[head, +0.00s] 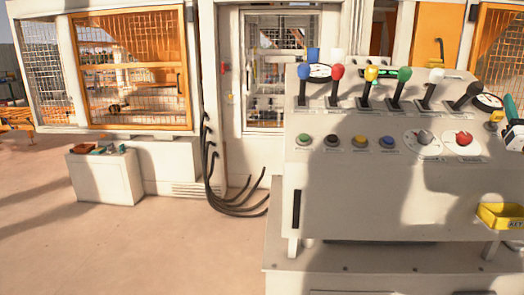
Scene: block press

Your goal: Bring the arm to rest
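Neither of my grippers can be made out in the head view. The grey control console (400,205) stands at the right. Its upright levers have differently coloured knobs: blue (304,73), red (337,72), yellow (371,74), green (404,75), white (436,76) and black (473,89), the last leaning right. Below them are a row of push buttons, a grey knob (425,138) and a red knob (463,139). A teal-and-white object (513,122) is cut off at the right edge; I cannot tell what it is.
A yellow bin (499,215) sits at the console's lower right. Behind are orange-framed mesh guards (130,65) and a white cabinet door (281,70). Black cables (213,185) reach the floor. A low white box (104,178) carries small parts.

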